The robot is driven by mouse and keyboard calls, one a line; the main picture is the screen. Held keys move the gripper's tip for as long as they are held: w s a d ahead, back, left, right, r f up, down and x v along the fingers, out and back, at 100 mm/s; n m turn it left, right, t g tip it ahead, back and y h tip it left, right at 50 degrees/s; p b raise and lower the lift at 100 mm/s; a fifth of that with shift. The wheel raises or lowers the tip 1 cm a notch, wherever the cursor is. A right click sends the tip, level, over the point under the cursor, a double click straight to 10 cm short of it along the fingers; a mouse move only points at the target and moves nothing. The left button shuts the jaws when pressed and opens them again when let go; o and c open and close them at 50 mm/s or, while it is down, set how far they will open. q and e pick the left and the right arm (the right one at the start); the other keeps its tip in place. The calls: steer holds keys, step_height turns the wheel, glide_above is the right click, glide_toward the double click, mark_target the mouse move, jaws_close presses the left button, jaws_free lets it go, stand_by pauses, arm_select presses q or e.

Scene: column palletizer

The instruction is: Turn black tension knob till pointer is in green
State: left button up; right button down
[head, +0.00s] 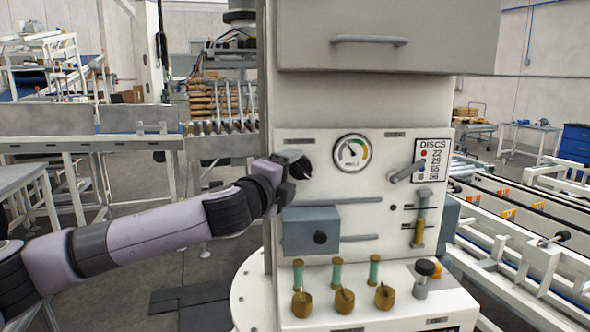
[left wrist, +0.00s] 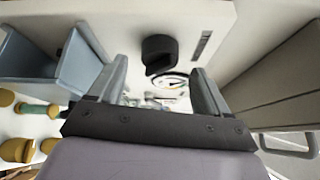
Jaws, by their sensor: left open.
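The black tension knob (left wrist: 160,54) shows in the left wrist view on the white panel, ahead of my jaws and between their lines. The round gauge (head: 352,152) is just right of the gripper. Its pointer seems to lean up and left, while the coloured arc with green is on the right side. The gauge is partly visible in the wrist view (left wrist: 174,82). My right gripper is not in view.
A grey-blue box (head: 297,232) with a dark round knob juts out below the gripper. A lever (head: 408,171) is right of the gauge. Green-handled parts (head: 337,272) stand on the lower ledge. A cabinet with a bar handle (head: 370,40) overhangs above.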

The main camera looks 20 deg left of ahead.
mark_target(300, 169)
arm_select(q)
steer(key=shift+w+d, duration=0.15)
steer(key=shift+w, duration=0.6)
steer(key=shift+w+d, duration=0.1)
steer(key=shift+w, duration=0.6)
steer(key=c, duration=1)
